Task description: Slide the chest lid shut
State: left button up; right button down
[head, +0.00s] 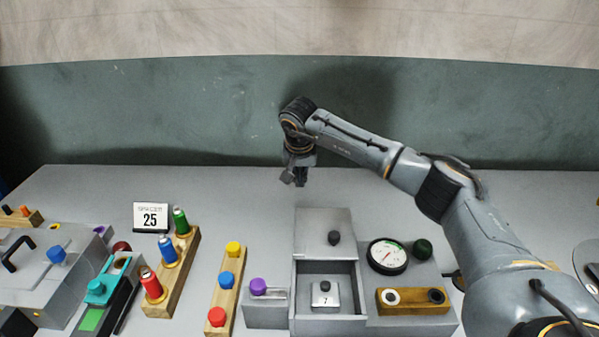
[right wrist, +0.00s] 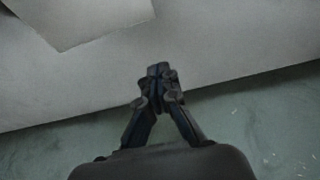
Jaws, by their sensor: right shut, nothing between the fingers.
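The grey chest (head: 298,322) stands at the front middle of the table in the head view. Its flat grey lid (head: 324,220) is slid toward the back, so the front part of the chest is open. A dark knob (head: 334,238) sits on the lid near its front edge. My left gripper is not in view.
Right of the opening are a round gauge (head: 387,256), a dark green knob (head: 421,249) and a wooden block (head: 413,301) with two buttons. Left are a purple knob (head: 258,286), a button strip (head: 226,290), a bottle rack (head: 176,272) and a card (head: 151,217). The table behind is clear.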

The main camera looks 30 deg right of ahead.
jog(key=f+p, duration=0.1)
jog(key=s+f+p, duration=0.1)
jog(key=f, duration=0.1)
jog(key=s+a+f+p, duration=0.1)
jog(key=f, duration=0.1)
jog(key=shift+a+f, duration=0.1)
dwell(0.5)
